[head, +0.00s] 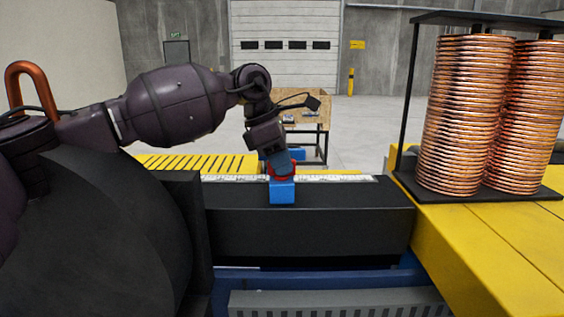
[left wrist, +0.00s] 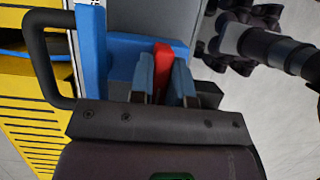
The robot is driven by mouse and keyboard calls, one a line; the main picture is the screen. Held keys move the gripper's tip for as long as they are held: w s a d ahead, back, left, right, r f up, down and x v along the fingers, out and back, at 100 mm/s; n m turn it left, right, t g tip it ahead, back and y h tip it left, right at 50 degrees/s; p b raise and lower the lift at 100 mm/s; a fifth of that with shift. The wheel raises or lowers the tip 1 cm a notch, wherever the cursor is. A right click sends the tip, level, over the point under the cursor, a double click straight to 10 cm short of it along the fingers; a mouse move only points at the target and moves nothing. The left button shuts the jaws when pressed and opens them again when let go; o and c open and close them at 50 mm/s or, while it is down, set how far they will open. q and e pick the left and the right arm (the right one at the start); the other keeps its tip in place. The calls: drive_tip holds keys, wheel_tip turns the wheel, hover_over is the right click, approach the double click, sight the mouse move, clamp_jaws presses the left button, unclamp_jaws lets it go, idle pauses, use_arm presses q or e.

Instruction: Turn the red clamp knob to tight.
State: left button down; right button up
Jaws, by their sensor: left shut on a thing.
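The red clamp knob (head: 293,168) sits on top of a blue clamp block (head: 282,192) on the black beam. In the head view my left gripper (head: 281,168) reaches down onto the knob from above and hides much of it. In the left wrist view the red knob (left wrist: 163,60) stands between the two blue-grey fingers of my left gripper (left wrist: 163,72), one on each side. The gripper is shut on it. How far the knob is turned cannot be told. My right gripper is in neither view.
A pale measuring scale (head: 335,179) runs along the black beam (head: 340,215). Copper coils (head: 468,110) stand on a black rack at the right, on a yellow deck (head: 500,235). A wooden bench (head: 310,113) stands behind. The beam right of the clamp is clear.

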use_arm(q)
drive_tip(key=c, duration=1.1)
unclamp_jaws()
drive_tip(key=v, duration=1.1)
